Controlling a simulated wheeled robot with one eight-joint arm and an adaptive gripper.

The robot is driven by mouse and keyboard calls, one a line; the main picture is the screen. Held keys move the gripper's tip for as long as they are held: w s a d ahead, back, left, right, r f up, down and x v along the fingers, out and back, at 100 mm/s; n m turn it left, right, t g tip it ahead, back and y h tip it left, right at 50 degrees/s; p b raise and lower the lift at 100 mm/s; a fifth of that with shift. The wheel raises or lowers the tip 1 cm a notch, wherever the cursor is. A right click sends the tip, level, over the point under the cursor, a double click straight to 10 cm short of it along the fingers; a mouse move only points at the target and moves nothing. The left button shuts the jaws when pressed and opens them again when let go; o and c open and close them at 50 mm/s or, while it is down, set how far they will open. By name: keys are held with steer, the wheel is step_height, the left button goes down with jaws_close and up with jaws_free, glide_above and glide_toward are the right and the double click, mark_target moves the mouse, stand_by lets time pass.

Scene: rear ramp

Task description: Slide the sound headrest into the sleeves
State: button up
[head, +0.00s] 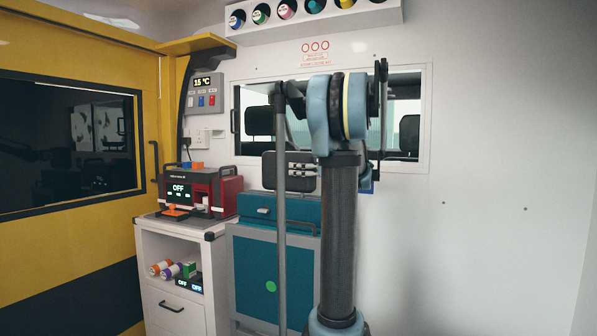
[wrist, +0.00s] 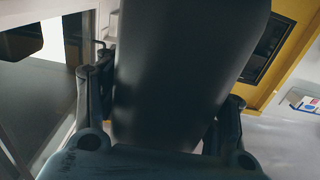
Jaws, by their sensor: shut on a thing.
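In the wrist view my gripper (wrist: 164,86) is shut on a broad, dark, smooth pad that looks like the headrest (wrist: 180,60). One finger lies along each side of it, and its far end runs out of the picture. In the head view my arm stands in the middle and hides the gripper. A dark rounded pad (head: 270,168) shows left of my arm, above a teal unit; it may be the held headrest, but I cannot be sure.
Dark headrests (head: 258,121) show through the wall window (head: 425,120). The teal unit (head: 250,265) stands below it. A red device (head: 228,190) sits on a white cabinet (head: 180,318) at left. The yellow partition (head: 80,50) is far left. The right wall is bare.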

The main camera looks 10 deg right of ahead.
steer(key=shift+f, duration=0.7)
steer(key=o, duration=1.8)
steer(key=v, duration=1.1)
steer(key=shift+d, duration=0.2)
steer(key=shift+s+d, duration=0.2)
